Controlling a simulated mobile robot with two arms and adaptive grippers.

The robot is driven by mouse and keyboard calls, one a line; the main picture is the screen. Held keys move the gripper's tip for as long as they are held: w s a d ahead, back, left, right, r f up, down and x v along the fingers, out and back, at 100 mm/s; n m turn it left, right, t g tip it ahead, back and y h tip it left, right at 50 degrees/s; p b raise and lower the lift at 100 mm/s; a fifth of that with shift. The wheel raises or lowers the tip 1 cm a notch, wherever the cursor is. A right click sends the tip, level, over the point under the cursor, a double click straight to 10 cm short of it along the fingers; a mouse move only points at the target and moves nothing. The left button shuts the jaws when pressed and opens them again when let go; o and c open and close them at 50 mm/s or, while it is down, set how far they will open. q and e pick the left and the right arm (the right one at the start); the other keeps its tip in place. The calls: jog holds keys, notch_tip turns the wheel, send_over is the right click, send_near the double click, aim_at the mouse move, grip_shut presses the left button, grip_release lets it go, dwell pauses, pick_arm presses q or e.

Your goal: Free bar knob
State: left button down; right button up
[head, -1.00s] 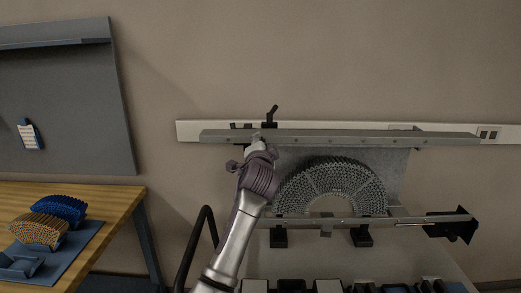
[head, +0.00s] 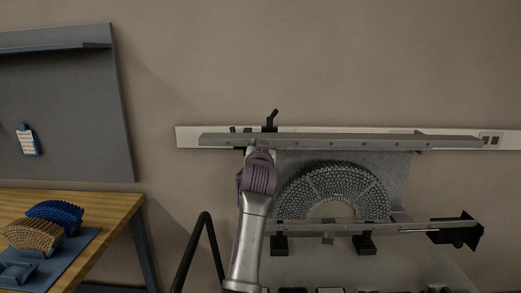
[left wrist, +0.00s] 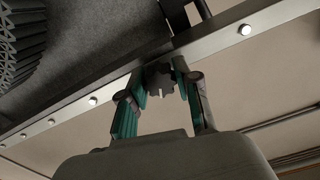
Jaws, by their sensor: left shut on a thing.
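The metal bar (head: 340,142) runs level across the top of the upright plate, with bolts along its face. It also crosses the left wrist view (left wrist: 70,112) at a slant. A dark lobed knob (left wrist: 160,80) sits at the bar's edge in the left wrist view. My left gripper (left wrist: 164,90) has its teal-padded fingers on either side of this knob and is shut on it. In the head view my left gripper (head: 259,150) is just under the bar's left part, and the knob is hidden there. My right gripper is not in view.
A grey arched lattice specimen (head: 335,187) stands below the bar, above a lower rail (head: 400,225). A black lever (head: 271,119) rises behind the bar. A wooden table (head: 105,205) at left holds blue (head: 57,212) and tan (head: 33,236) lattice pieces.

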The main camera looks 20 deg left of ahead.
pick_arm(q)
jog(key=shift+f+n, duration=0.15)
jog(key=shift+n, duration=0.45)
jog(key=c, duration=0.8)
grip_release()
notch_tip(320, 180, up, 10)
jog(key=shift+r, duration=0.1)
